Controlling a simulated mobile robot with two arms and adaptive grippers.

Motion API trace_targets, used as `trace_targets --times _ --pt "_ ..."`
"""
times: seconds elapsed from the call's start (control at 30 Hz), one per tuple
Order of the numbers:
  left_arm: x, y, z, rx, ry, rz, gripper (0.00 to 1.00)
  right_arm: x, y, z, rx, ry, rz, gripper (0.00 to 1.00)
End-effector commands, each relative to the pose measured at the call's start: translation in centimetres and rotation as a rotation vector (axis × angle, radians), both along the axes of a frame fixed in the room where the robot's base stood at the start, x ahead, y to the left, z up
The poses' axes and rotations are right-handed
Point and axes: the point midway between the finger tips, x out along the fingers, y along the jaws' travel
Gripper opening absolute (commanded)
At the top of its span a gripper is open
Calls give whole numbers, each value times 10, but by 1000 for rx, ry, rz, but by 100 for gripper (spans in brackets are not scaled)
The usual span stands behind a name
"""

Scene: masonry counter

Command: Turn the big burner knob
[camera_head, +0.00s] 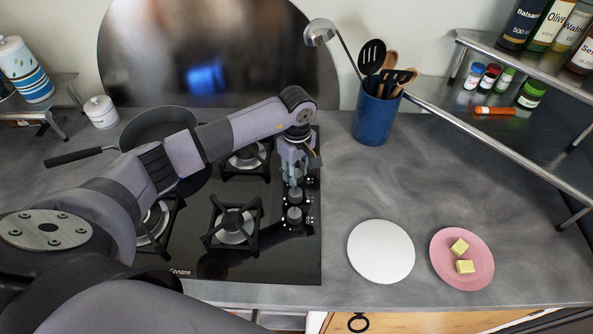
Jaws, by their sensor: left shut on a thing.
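The black gas hob (265,262) is set in the grey counter, with a column of burner knobs down its right side. My left gripper (293,178) points down at the upper part of this column. It is shut on a burner knob, which its fingers and wrist mostly hide. Two more knobs show below the fingers: one (294,195) close to them and one (294,215) nearer the front. I cannot tell from this view how far the held knob is turned. My right gripper is not in view.
A dark pan (158,124) sits on the back left burner, partly behind my arm. A white plate (381,252) and a pink plate (448,270) with two yellow cubes lie right of the hob.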

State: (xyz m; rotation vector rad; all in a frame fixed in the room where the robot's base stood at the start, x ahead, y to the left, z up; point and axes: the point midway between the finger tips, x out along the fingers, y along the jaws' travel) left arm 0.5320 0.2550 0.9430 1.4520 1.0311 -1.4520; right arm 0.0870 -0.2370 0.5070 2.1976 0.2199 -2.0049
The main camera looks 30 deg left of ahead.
Motion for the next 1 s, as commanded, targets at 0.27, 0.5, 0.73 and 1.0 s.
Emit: trace_targets --times 0.27,0.5,0.73,1.0 --pt "0 0 0 0 1 0 5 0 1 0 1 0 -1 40" --pt "0 0 0 1 1 9 1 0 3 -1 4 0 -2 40" --pt "0 1 -1 2 -1 83 1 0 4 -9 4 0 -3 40" --pt "0 1 -3 3 -1 289 1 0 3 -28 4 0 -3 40"
